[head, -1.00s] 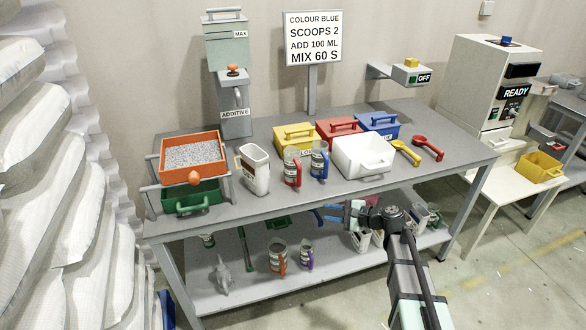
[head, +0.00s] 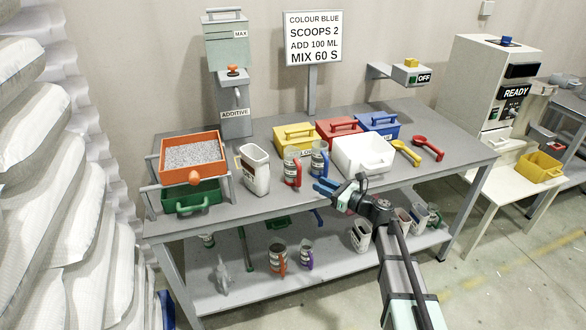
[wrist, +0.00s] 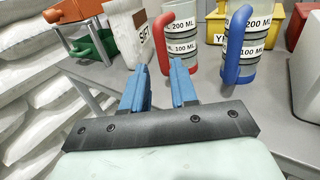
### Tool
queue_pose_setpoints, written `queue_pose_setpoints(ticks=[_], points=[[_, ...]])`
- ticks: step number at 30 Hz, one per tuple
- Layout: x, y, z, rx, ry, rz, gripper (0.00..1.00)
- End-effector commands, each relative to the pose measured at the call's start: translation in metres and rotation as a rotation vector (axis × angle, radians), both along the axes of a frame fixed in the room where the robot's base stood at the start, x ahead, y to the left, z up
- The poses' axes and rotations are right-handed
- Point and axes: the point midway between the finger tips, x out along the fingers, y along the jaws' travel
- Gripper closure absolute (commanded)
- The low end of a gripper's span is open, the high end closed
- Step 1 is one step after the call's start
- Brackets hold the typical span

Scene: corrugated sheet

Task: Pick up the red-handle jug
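The red-handle jug (head: 291,163) stands upright on the table, a clear measuring jug with white bands and its red handle facing the front. In the wrist view the red-handle jug (wrist: 182,40) is straight ahead, its handle just beyond the fingertips. The fingers and the handle appear apart, though the exact gap is unclear.
A blue-handle jug (head: 317,158) stands close on the right. A white SIFT container (head: 253,169) stands on the left. A white tub (head: 360,160) is further right, with coloured boxes behind. More jugs stand on the lower shelf (head: 240,285).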

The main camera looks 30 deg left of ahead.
Motion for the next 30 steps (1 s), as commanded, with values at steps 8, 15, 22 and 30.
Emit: queue_pose_setpoints(ticks=[8, 15, 22, 30], points=[[0.008, 0.041, 0.000, 0.000, -0.002, 0.002, 0.72], [0.010, 0.049, 0.000, 0.000, -0.002, 0.000, 0.72], [0.015, 0.070, 0.001, 0.000, -0.002, 0.003, 0.72], [0.020, 0.099, 0.001, -0.001, -0.002, 0.002, 0.72]])
